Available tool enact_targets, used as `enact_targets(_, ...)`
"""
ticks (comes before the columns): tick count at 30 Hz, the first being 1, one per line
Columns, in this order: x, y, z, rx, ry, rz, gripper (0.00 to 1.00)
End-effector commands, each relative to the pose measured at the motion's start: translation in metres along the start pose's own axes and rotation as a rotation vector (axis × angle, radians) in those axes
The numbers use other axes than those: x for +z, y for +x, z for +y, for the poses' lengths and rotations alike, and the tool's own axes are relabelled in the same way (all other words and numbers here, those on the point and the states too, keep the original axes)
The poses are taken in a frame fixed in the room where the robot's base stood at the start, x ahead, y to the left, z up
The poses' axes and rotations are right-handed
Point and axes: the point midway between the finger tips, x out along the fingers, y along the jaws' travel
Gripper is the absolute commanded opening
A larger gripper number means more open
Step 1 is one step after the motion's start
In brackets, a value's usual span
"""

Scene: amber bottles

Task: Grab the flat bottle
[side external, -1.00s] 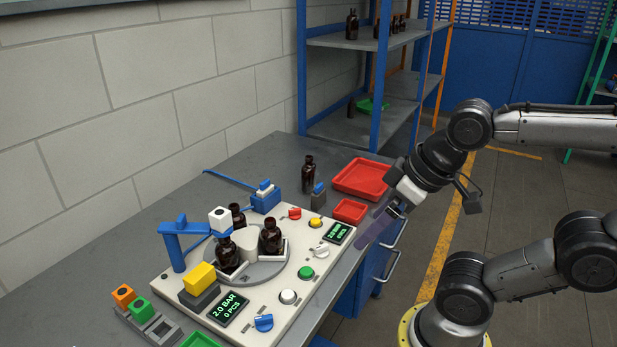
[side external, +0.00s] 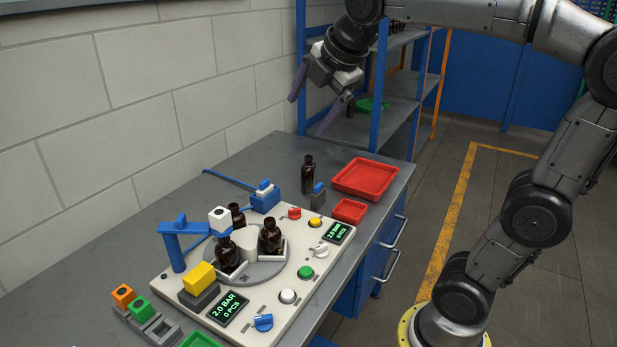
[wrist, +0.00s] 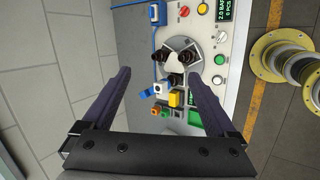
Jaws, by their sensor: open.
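A dark amber bottle (side external: 308,175) stands upright on the bench behind the machine panel. Three more amber bottles stand in the round turntable (side external: 262,272): one at its left (side external: 227,254), one at its right (side external: 270,237), one at its back (side external: 237,215). All look upright; I cannot tell which one is the flat bottle. My gripper (side external: 308,116) is open and empty, raised above the back of the bench, apart from every bottle. In the wrist view my open fingers (wrist: 157,72) frame the panel, with turntable bottles (wrist: 187,57) beyond them.
Two red trays (side external: 366,180) (side external: 350,211) lie right of the lone bottle. A blue shelf rack (side external: 377,90) stands close to my gripper. The blue post fixture (side external: 178,245) rises left of the turntable.

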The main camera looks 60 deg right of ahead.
Motion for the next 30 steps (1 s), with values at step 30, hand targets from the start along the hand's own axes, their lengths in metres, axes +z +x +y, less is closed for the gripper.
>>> enact_targets(30, 0.211, 0.352, 0.076, -0.458, -0.516, -0.148, 0.93)
